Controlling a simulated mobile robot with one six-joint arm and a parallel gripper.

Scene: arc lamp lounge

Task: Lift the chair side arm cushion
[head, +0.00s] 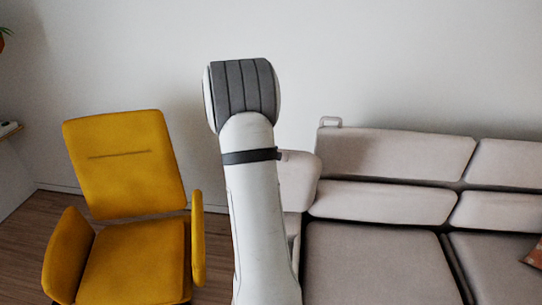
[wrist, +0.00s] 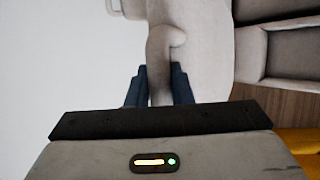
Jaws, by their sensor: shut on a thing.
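The beige arm cushion (head: 299,181) is at the sofa's left end, on the side toward the yellow chair. In the head view my arm hides its left part. In the wrist view the cushion (wrist: 207,45) is a pale block, with a raised beige grip (wrist: 160,55) along its near side. My gripper (wrist: 160,78) has its two dark blue fingers on either side of this grip and is shut on it. In the head view the fingers are hidden behind my arm. I cannot tell whether the cushion is clear of the sofa.
The yellow chair (head: 134,262) stands to the left, close to my arm. A plain wall (head: 350,60) is behind. An orange pillow (head: 535,255) lies at the right edge.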

